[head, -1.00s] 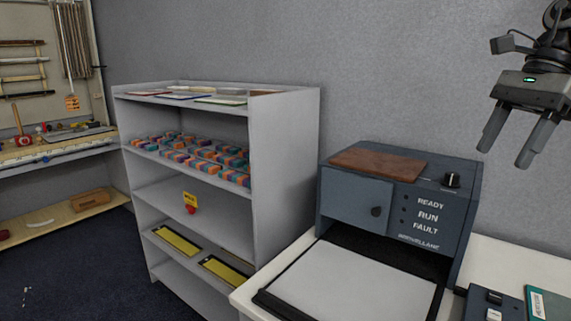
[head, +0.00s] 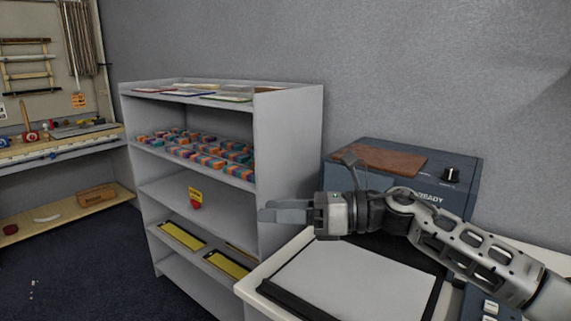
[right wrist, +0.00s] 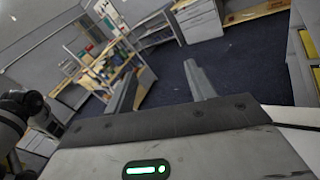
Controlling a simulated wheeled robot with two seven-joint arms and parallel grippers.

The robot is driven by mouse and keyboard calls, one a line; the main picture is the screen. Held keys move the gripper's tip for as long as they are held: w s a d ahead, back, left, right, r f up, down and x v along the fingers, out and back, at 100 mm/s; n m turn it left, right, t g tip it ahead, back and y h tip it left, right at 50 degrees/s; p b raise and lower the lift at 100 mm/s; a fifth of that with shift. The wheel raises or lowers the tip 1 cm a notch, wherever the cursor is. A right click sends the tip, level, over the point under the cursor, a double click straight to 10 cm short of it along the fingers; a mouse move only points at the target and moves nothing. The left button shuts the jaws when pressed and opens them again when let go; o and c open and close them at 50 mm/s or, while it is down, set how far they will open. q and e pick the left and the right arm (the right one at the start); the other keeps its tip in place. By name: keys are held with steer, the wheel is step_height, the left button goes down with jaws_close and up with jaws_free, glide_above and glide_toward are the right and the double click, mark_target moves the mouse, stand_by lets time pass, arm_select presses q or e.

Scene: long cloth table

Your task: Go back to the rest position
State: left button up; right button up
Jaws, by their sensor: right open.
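My right gripper (head: 285,212) is in the head view, in front of the blue machine and beside the shelf's right side, with its fingers pointing left. It is open and holds nothing. In the right wrist view its two fingers (right wrist: 163,85) stand apart with only floor and far furniture beyond them. My right arm reaches in from the lower right and hides the front of the blue machine (head: 462,172). My left gripper is not in the head view.
A grey shelf (head: 290,150) with rows of coloured blocks (head: 200,150) stands left of the machine. A white sheet (head: 350,280) lies on a dark tray on the white table. A workbench (head: 60,145) is at the far left. Dark floor (head: 80,260) lies open before the shelf.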

steer(key=s+d+f+n+t+h, duration=0.3)
steer(key=d+f+n+t+h, duration=0.45)
steer(key=n, duration=0.95)
steer(key=s+d+f+n+t+h, duration=0.5)
steer(key=f+n+h, duration=0.45)
steer(key=n, duration=0.65)
steer(key=s+d+f+m+g, duration=0.45)
steer(key=s+f, duration=0.25)
steer(key=s, duration=0.4)
steer(key=s+d+f+m+g, duration=0.4)
steer(key=s+f+g, duration=0.2)
steer(key=s, duration=0.5)
steer(key=w+a+f+t+y, duration=0.2)
steer(key=w+a+f+t, duration=0.2)
steer(key=f, duration=0.5)
steer(key=shift+w+a+f+n+t, duration=0.25)
steer(key=shift+w+f+n+t, duration=0.1)
steer(key=shift+w+t, duration=0.7)
